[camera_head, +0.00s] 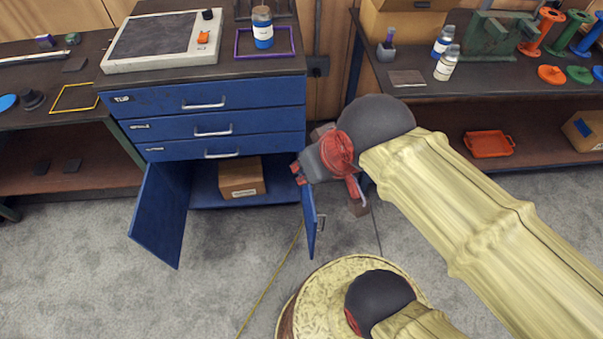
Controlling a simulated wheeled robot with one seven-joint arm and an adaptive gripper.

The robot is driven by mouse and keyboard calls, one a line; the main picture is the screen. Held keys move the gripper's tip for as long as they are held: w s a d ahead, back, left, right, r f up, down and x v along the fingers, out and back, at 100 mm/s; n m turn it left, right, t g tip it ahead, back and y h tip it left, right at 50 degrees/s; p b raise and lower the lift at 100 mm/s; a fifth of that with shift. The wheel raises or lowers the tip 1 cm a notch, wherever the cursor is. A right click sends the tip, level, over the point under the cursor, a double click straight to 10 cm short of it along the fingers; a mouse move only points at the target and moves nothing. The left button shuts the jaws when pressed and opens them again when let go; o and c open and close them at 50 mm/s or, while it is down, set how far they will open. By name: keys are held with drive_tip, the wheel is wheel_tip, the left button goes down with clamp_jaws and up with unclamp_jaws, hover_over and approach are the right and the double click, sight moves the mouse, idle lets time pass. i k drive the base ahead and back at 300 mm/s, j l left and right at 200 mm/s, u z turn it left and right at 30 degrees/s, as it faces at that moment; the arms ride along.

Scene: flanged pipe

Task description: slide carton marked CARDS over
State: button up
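A brown carton (241,176) stands in the open lower compartment of the blue cabinet (215,127). It has a pale label on its front, too small to read. My gripper (297,174), dark grey with red parts, is in front of the cabinet's right side, to the right of the carton. It is apart from the carton in the picture. The finger gap is too small to judge, and I see nothing clearly held. The arm hides part of the area behind it.
The left cabinet door (160,215) and right door (309,222) stand open. Another carton (583,130) with a blue mark and an orange tray (489,144) are on the right lower shelf. Bottles and spools crowd the right bench. Grey floor in front of the cabinet is mostly clear.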

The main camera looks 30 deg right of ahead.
sight(241, 178)
drive_tip(key=l+u, duration=0.15)
drive_tip(key=l, duration=0.2)
drive_tip(key=k+l+u, duration=0.15)
drive_tip(key=l, duration=0.25)
drive_tip(key=k+l+u, duration=0.15)
drive_tip(key=l, duration=0.2)
drive_tip(key=l+u, duration=0.15)
drive_tip(key=l, duration=0.2)
drive_tip(key=k+l+u, duration=0.15)
drive_tip(key=l, duration=0.2)
